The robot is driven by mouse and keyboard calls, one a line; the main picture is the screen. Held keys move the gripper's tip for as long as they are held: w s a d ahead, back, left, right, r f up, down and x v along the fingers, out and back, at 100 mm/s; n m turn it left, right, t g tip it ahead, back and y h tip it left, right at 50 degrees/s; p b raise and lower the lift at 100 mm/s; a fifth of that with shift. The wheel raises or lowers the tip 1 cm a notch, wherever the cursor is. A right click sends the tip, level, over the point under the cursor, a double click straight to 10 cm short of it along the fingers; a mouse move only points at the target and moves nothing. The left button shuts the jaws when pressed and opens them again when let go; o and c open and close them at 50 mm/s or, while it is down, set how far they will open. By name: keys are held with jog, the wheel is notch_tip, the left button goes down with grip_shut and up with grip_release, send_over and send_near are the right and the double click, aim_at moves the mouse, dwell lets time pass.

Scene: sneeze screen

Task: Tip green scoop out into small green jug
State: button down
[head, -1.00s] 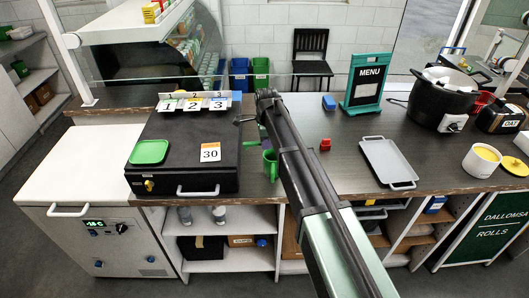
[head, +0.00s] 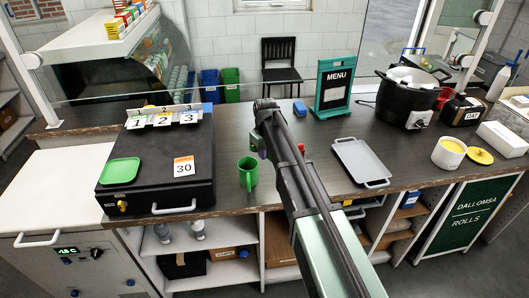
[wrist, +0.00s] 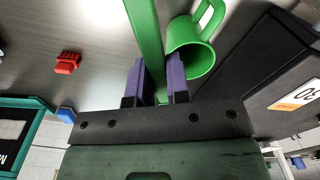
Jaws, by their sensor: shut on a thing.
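My gripper (wrist: 157,82) is shut on the green scoop (wrist: 146,35); its long green handle runs between the purple fingers and out of the top of the wrist view. The scoop's bowl is out of frame, so I cannot see what is in it. The small green jug (head: 248,174) stands upright on the counter, left of my arm in the head view. In the wrist view the jug (wrist: 190,48) lies just right of the scoop handle, with its handle at the top.
A black case (head: 150,185) with a green dish (head: 121,171) and number cards is left of the jug. A grey tray (head: 361,162), a red block (wrist: 67,63) and a menu sign (head: 333,85) are on the counter (head: 310,128). A clear screen stands along the back.

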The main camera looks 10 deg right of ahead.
notch_tip(320, 180, down, 3)
jog(key=t+h+b, duration=0.2)
jog(key=h+b, duration=0.2)
jog(key=b, duration=0.1)
jog(key=shift+s+a+f+h, duration=0.1)
jog(key=shift+h, duration=0.3)
dwell(0.3)
jog(key=shift+a+t+h+b, duration=0.1)
jog(key=shift+t+h+b, duration=0.5)
jog(key=shift+h+b, duration=0.45)
